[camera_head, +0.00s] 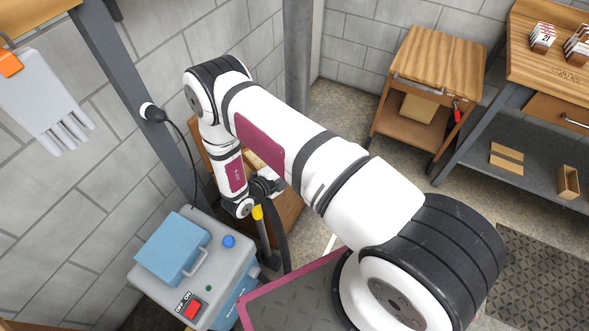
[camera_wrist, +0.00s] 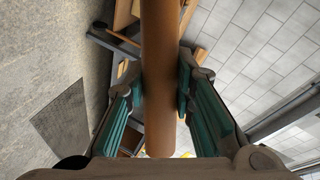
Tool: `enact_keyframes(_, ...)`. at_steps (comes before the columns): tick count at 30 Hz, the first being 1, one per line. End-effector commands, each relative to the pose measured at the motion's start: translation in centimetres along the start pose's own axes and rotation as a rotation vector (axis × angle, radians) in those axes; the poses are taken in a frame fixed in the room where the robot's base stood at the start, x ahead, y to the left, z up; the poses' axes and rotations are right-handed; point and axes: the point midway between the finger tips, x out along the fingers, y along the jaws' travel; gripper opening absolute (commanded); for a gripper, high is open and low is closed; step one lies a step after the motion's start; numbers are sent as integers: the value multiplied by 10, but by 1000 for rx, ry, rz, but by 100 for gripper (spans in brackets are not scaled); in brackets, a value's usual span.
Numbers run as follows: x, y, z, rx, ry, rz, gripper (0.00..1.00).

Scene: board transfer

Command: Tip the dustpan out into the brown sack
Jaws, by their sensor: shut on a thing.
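In the wrist view my gripper (camera_wrist: 161,85) is closed around a round brown handle (camera_wrist: 158,40), with a teal-padded finger on each side of it. The handle runs from the top edge of that view to below the fingers. What it belongs to is out of view, so I cannot tell whether it is the dustpan's. In the head view my arm reaches down to the left, and its end (camera_head: 266,186) is partly hidden. A brown boxy thing (camera_head: 289,217) stands behind it, mostly covered; I cannot tell whether it is the sack. No dustpan pan is clearly visible.
A grey machine (camera_head: 222,264) with a blue box (camera_head: 174,249) and a dark hose stands close below my arm. A wooden cart (camera_head: 437,57) and a workbench (camera_head: 547,68) stand at the right. A light grey toothed thing (camera_head: 42,95) hangs upper left. Floor between is open.

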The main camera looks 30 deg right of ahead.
Motion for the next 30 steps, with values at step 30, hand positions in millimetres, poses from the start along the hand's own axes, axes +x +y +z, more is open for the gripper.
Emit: enact_keyframes(30,-2,-79,45,-439,91,135,0)
